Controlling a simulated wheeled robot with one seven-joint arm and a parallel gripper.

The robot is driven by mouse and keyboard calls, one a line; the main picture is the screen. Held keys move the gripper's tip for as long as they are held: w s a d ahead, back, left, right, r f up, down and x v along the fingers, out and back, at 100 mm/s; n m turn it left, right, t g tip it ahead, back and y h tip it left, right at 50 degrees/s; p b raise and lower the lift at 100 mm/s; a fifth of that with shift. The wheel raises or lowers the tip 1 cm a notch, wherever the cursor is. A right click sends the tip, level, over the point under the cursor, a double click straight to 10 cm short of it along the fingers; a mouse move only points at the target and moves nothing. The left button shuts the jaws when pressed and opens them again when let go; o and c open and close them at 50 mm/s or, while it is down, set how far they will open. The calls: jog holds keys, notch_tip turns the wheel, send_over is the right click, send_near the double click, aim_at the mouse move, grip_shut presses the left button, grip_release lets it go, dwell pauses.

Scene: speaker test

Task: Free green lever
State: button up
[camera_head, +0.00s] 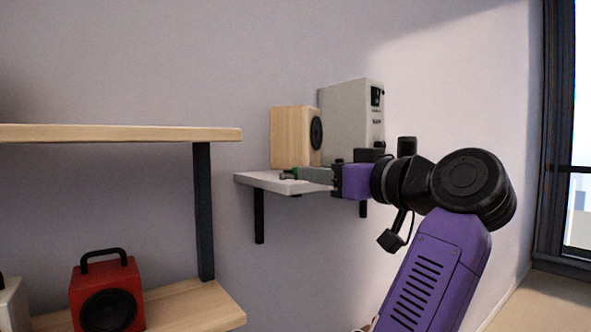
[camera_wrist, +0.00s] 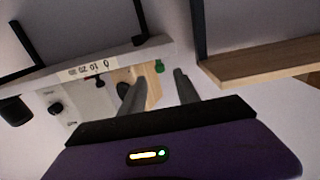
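A small green lever (camera_head: 294,171) shows at the left part of the white wall shelf (camera_head: 258,181), partly hidden by my gripper (camera_head: 300,176). In the wrist view the green lever (camera_wrist: 159,66) stands out by the shelf's end, just beyond the fingertips and roughly between them. My gripper (camera_wrist: 157,78) has its two grey fingers apart, with nothing seen between them. Whether a finger touches the lever cannot be told. The shelf edge (camera_wrist: 125,52) carries a strip with printed numbers (camera_wrist: 87,68), and a small red part (camera_wrist: 89,78) shows beside it.
A pale wooden speaker (camera_head: 290,137) and a taller grey-white speaker (camera_head: 345,125) stand on the white shelf, close behind my gripper. A wooden shelf unit (camera_head: 120,134) with a dark upright (camera_head: 203,210) is at the left. A red speaker (camera_head: 106,295) sits on its lower board.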

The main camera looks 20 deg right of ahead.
aim_at(301, 183)
jog(key=p+x, duration=0.2)
jog(key=x, duration=0.4)
jog(key=shift+r, duration=0.15)
jog(key=shift+w+a+p, duration=0.2)
jog(key=shift+w+p, duration=0.15)
jog(key=shift+w, duration=0.3)
grip_shut()
